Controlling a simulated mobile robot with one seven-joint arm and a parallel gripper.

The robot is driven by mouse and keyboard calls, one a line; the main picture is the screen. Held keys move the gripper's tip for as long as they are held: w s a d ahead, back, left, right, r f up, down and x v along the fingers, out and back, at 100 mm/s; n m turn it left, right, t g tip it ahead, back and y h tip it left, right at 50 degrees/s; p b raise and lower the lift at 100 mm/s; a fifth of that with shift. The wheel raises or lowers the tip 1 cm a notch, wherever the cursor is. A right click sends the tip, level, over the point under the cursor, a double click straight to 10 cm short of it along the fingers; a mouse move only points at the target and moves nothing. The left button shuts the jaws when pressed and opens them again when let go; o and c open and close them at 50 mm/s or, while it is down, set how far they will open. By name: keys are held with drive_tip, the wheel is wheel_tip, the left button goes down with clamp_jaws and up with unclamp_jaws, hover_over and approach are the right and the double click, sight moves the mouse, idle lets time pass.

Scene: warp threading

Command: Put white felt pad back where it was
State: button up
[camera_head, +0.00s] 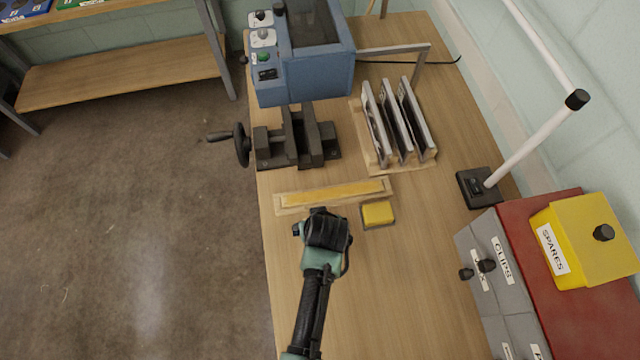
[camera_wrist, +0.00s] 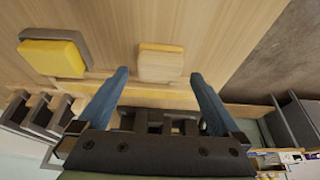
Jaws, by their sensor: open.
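No pad that is plainly white shows in either view. My gripper (camera_head: 323,226) is over the wooden bench, at the near side of a long yellow strip on a pale backing (camera_head: 332,193). In the wrist view its two blue fingers (camera_wrist: 160,75) are apart. A small pale tan block with a yellow-orange edge (camera_wrist: 160,66) lies on the bench in line with the gap between them; I cannot tell whether it is the felt pad. My gripper hides that spot in the head view. A yellow pad on a grey base (camera_head: 378,213) sits just right of my gripper, and shows at upper left in the wrist view (camera_wrist: 52,56).
A dark vise (camera_head: 295,140) and a blue machine (camera_head: 305,75) stand farther back. Upright grey-framed plates (camera_head: 398,120) stand in a rack at back right. Grey drawers (camera_head: 490,270), a yellow SPARES box (camera_head: 585,240) and a white post (camera_head: 535,135) are at right. The near bench is clear.

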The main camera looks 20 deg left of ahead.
drive_tip(key=v, duration=0.9)
drive_tip(key=w+d+r+m+t, duration=0.15)
drive_tip(key=w+r+t, duration=0.35)
drive_tip(key=w+r, duration=0.75)
drive_tip(key=w+d+r+m+t, duration=0.15)
drive_tip(key=w+r+t, duration=0.4)
drive_tip(key=r, duration=1.35)
drive_tip(key=s+d+r+m+t, duration=0.1)
drive_tip(key=d+r+t, duration=0.15)
drive_tip(key=r, duration=0.55)
drive_tip(key=s+d+r+t, duration=0.1)
drive_tip(key=r+t, duration=0.2)
drive_tip(key=r, duration=0.6)
drive_tip(key=s+d+r+m+t+h, duration=0.1)
drive_tip(key=s+r+t, duration=0.2)
drive_tip(key=s+r, duration=0.3)
drive_tip(key=s+d+r+m+t+h, duration=0.1)
drive_tip(key=s+r+t, duration=0.3)
drive_tip(key=r, duration=1)
drive_tip(key=shift+s+d+r+m+t+h, duration=0.15)
drive_tip(key=shift+s+d+m+t+h, duration=0.25)
drive_tip(key=shift+s+d, duration=0.5)
drive_tip(key=shift+a, duration=0.1)
